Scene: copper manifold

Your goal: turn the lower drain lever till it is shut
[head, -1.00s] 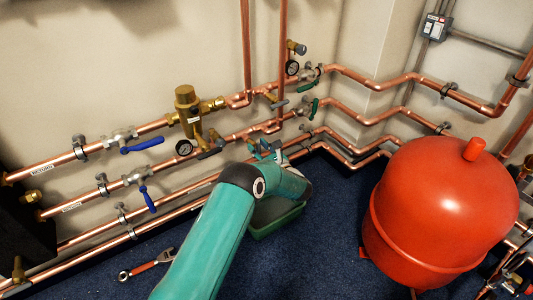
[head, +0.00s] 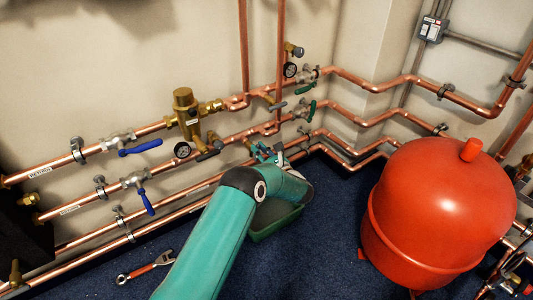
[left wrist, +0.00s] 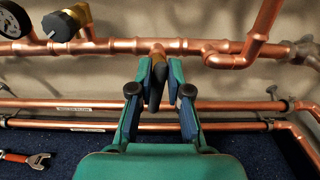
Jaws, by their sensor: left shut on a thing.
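The lower drain lever (left wrist: 155,92) is a dark handle below a brass stub (left wrist: 157,62) on a copper tee in the left wrist view. It points down, roughly across the pipe above it. My left gripper (left wrist: 158,82) has its two fingers on either side of the lever and is shut on it. In the head view, my left gripper (head: 267,153) is small, at the lower pipes beyond my teal arm, and the lever cannot be made out there. My right gripper is not in view.
Copper pipes (head: 75,202) run along the wall, with blue-handled valves (head: 141,147) at left and green-handled ones (head: 305,113) further right. A green tray (head: 275,222) is under my arm. A red tank (head: 440,210) stands at right. An adjustable wrench (head: 147,268) lies on the blue floor.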

